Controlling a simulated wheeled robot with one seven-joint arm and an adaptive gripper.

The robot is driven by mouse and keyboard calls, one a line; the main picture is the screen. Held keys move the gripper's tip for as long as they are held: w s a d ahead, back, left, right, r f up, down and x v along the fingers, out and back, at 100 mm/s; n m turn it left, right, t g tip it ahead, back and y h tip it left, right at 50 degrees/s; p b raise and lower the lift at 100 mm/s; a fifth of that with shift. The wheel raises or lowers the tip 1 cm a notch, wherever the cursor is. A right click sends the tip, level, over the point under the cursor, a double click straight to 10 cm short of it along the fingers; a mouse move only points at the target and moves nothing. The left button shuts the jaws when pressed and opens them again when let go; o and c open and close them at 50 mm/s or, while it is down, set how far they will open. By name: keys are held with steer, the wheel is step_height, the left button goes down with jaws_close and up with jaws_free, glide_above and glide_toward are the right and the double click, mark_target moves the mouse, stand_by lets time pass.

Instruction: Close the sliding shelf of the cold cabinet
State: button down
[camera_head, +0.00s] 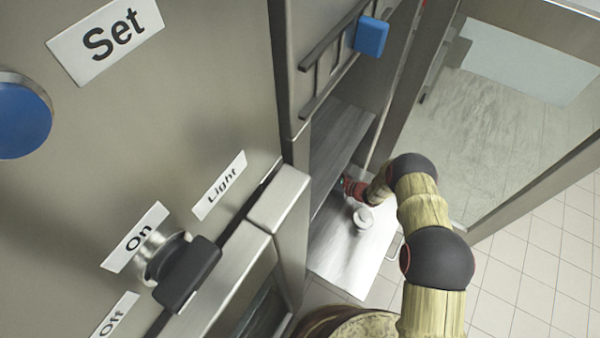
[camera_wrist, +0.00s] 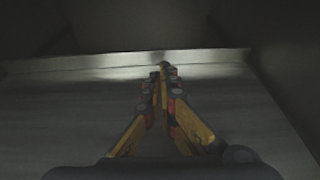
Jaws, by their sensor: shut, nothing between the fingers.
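The sliding shelf (camera_head: 338,262) of the cold cabinet is a light metal plate low in the head view, sticking out of the cabinet opening. In the wrist view its grey surface lies under my fingers, with a pale raised lip (camera_wrist: 215,60) across the far side. My gripper (camera_head: 350,188) is shut and empty, reaching in over the shelf. In the wrist view the gripper's closed fingertips (camera_wrist: 160,68) point at the lip; I cannot tell whether they touch it.
The cabinet's glass door (camera_head: 500,120) stands open on the right. Another grey shelf (camera_head: 338,140) is above, and a blue block (camera_head: 371,36) sits on a rack at the top. A panel with a black-handled knob (camera_head: 185,270) fills the left. Tiled floor (camera_head: 540,250) is clear at right.

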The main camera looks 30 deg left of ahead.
steer(key=x, duration=0.2)
steer(key=b+x, duration=0.1)
steer(key=x, duration=0.1)
steer(key=shift+a+r, duration=0.2)
steer(key=shift+a, duration=0.05)
steer(key=shift+a+b, duration=0.35)
steer(key=shift+a, duration=0.4)
steer(key=shift+w+r, duration=0.1)
steer(key=shift+a, duration=0.1)
